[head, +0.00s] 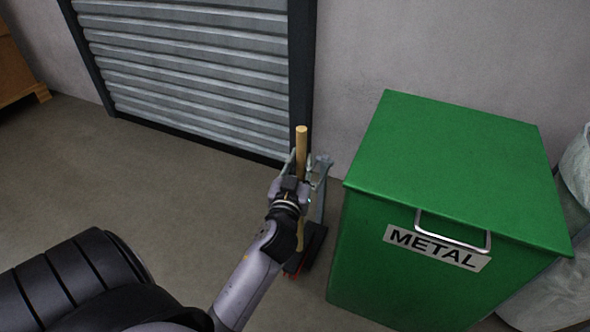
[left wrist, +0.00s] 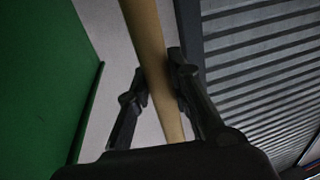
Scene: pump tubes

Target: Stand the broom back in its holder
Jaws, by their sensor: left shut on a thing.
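The broom's wooden handle (head: 302,142) stands nearly upright in the head view, just left of the green bin. My left gripper (head: 297,182) is shut on the handle near its upper end. In the left wrist view the handle (left wrist: 147,35) runs between the two fingers of my left gripper (left wrist: 156,80). A grey post (head: 320,192) with a dark base (head: 313,242) stands right beside the handle and looks like the holder. My arm hides much of the broom's lower part, so I cannot tell whether it sits in the holder. My right gripper is not in view.
A green bin labelled METAL (head: 455,165) stands close on the right. A roller shutter (head: 190,70) and grey wall are behind. A pale bag (head: 560,285) is at the far right, and a wooden piece (head: 15,75) at the far left. Floor on the left is clear.

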